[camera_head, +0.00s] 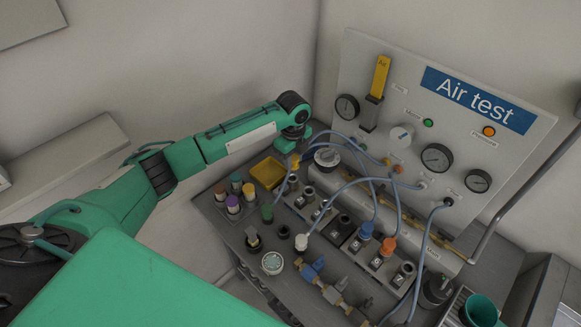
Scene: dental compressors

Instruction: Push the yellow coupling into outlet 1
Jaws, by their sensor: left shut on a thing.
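My left gripper (294,154) reaches down at the back left end of the outlet bench and is shut on the yellow coupling (295,162). Only a little of the coupling shows below the fingers. A row of dark numbered outlets runs from there toward the front right. Outlet 1 (293,181) seems to be the one at the far left end, just below the coupling. Its number is too small to read, and I cannot tell whether the coupling touches it. My right gripper is not in view.
Blue (366,230) and orange (389,245) couplings stand on outlets farther right. Green (267,212) and white (301,241) couplings stand in front of the row. Blue-grey hoses loop to the Air test panel (400,130). A yellow bin (268,173) lies close left of the gripper.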

